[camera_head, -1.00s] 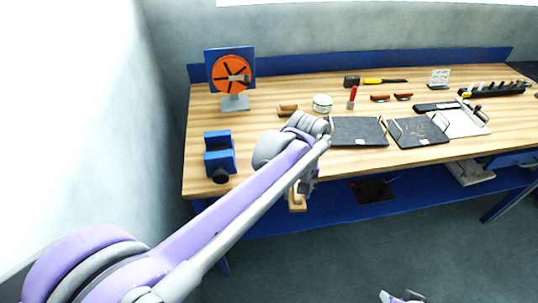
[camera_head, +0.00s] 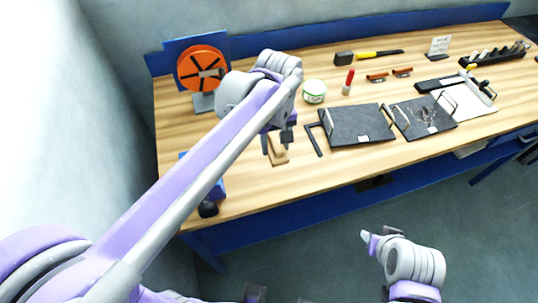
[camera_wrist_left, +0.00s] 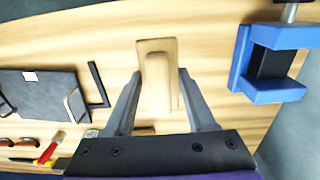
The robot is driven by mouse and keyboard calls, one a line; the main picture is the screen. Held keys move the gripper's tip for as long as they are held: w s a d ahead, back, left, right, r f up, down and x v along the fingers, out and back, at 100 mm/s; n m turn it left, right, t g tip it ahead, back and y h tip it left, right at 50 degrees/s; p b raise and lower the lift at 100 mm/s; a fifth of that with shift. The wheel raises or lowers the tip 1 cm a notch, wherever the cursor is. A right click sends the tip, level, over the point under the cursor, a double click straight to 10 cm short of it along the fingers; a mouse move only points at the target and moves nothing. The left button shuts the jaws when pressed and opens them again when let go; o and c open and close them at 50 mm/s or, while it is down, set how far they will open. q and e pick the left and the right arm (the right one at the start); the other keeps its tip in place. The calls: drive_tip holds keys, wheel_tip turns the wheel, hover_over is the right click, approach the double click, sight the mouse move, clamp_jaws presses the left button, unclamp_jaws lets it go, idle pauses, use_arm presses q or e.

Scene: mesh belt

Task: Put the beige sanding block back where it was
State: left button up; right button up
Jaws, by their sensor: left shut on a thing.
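The beige sanding block (camera_head: 278,154) is between the fingers of my left gripper (camera_head: 278,140), over the front left part of the wooden bench. In the left wrist view the block (camera_wrist_left: 157,75) shows its flat base and raised grip, with the fingers of my left gripper (camera_wrist_left: 160,105) shut on the grip. It is over or on the wood; I cannot tell whether its base touches.
A blue vise (camera_wrist_left: 268,62) stands at the front left bench edge. A black L-shaped bracket (camera_head: 312,140) and a dark tray (camera_head: 350,127) lie right of the block. A green-white tin (camera_head: 314,91) and an orange disc (camera_head: 203,68) stand behind.

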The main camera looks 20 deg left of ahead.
sight(274, 170)
use_arm(q)
drive_tip(key=shift+w+a+f, duration=0.1)
drive_tip(key=shift+w+a, duration=0.05)
wheel_tip(274, 170, down, 10)
drive_tip(key=shift+r+b, duration=0.1)
drive_tip(key=shift+b, duration=0.2)
drive_tip(key=o, duration=1.3)
wheel_tip(274, 170, up, 12)
drive_tip(key=shift+r+p, duration=0.1)
drive_tip(key=shift+p, duration=0.2)
